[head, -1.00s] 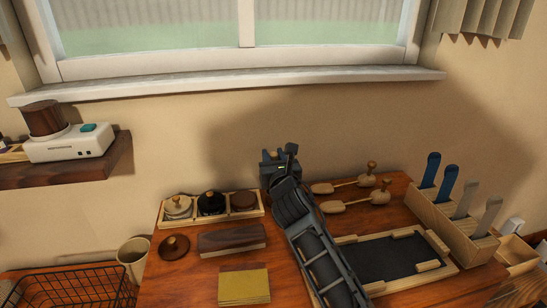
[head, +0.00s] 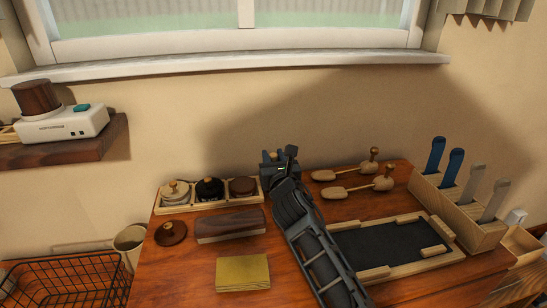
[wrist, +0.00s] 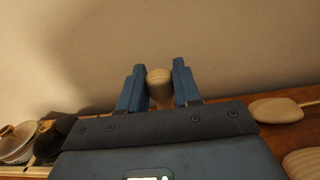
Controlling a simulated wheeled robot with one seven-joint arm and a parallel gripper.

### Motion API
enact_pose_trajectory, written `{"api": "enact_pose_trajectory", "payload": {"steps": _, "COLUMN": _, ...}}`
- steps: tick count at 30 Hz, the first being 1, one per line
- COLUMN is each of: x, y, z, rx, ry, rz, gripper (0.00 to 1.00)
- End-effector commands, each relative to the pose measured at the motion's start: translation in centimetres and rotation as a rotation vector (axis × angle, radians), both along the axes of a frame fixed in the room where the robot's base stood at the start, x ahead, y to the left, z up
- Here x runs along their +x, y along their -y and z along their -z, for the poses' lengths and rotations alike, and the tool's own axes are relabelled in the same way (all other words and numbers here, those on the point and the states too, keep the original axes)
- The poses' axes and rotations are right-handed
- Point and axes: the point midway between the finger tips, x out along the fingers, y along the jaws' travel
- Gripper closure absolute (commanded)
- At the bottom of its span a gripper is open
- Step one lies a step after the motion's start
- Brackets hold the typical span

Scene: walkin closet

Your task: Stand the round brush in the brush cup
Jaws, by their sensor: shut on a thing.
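My gripper (head: 280,158) is over the back of the wooden table, near the wall. In the wrist view, my gripper (wrist: 159,84) has its two blue-grey fingers on either side of a pale, rounded wooden piece, shut on it. I take this piece as the round brush (wrist: 160,84); only its rounded end shows, and the rest is hidden behind the gripper body. In the head view my gripper and arm hide it. A beige open cup (head: 129,243), possibly the brush cup, stands at the table's left edge, well left of my gripper. It looks empty, but its inside is barely visible.
A divided tray (head: 207,206) of round pots, a dark knobbed disc (head: 171,233), a dark block (head: 231,225) and a yellow pad (head: 243,272) lie left of my arm. Wooden shoe trees (head: 358,187), a framed black mat (head: 375,246) and an upright holder (head: 455,213) are right.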

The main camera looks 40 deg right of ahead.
Motion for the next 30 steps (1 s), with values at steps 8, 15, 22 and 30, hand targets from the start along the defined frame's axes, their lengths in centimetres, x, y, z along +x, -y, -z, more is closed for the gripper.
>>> {"api": "enact_pose_trajectory", "payload": {"steps": 8, "x": 0.0, "y": 0.0, "z": 0.0, "rx": 0.000, "ry": 0.000, "rz": 0.000, "gripper": 0.63}}
{"api": "enact_pose_trajectory", "payload": {"steps": 15, "x": 0.0, "y": 0.0, "z": 0.0, "rx": 0.000, "ry": 0.000, "rz": 0.000, "gripper": 0.40}}
{"api": "enact_pose_trajectory", "payload": {"steps": 22, "x": 0.0, "y": 0.0, "z": 0.0, "rx": 0.000, "ry": 0.000, "rz": 0.000, "gripper": 0.38}}
{"api": "enact_pose_trajectory", "payload": {"steps": 30, "x": -2.2, "y": -1.4, "z": 0.1, "rx": -0.001, "ry": -0.002, "rz": -0.001, "gripper": 0.38}}
